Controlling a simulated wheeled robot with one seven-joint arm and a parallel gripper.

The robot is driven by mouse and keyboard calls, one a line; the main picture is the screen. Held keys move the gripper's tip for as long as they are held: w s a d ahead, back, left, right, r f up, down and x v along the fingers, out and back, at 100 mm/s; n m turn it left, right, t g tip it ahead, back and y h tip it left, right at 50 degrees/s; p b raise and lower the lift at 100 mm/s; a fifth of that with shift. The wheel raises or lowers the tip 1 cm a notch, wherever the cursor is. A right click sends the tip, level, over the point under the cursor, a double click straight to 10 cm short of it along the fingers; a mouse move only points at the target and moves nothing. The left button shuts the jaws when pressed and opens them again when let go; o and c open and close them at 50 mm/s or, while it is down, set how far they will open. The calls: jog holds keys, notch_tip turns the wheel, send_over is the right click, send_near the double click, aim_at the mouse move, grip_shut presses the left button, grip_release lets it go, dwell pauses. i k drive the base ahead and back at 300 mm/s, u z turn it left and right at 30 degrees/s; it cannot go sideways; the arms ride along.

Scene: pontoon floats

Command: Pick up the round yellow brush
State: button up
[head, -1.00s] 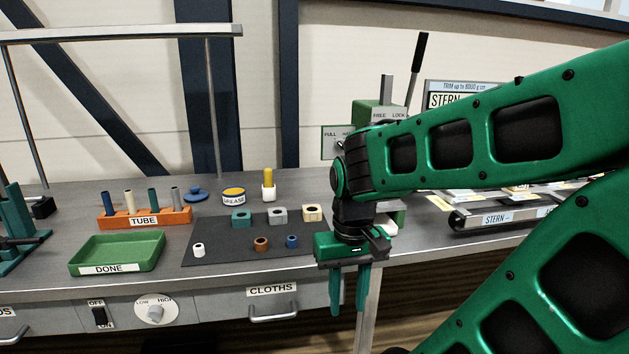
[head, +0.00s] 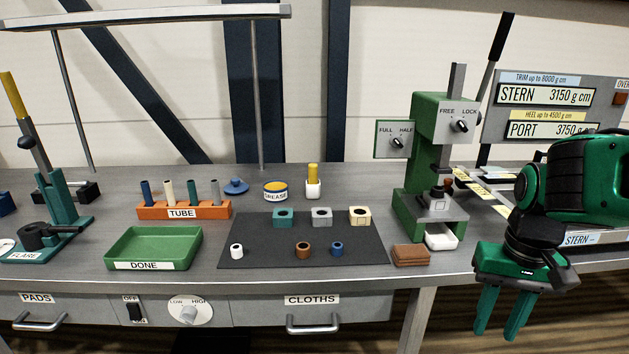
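A grease tin (head: 275,191) and blue lid (head: 236,187) stand left of the brush. A dark mat (head: 270,245) with several small parts lies in front. The green press (head: 409,215) stands between brush and gripper. A brown block (head: 410,255) lies before it.

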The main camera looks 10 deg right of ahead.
aim_at(313, 167)
jog(key=z, duration=0.1)
jog(key=i, duration=1)
jog(key=u, duration=0.1)
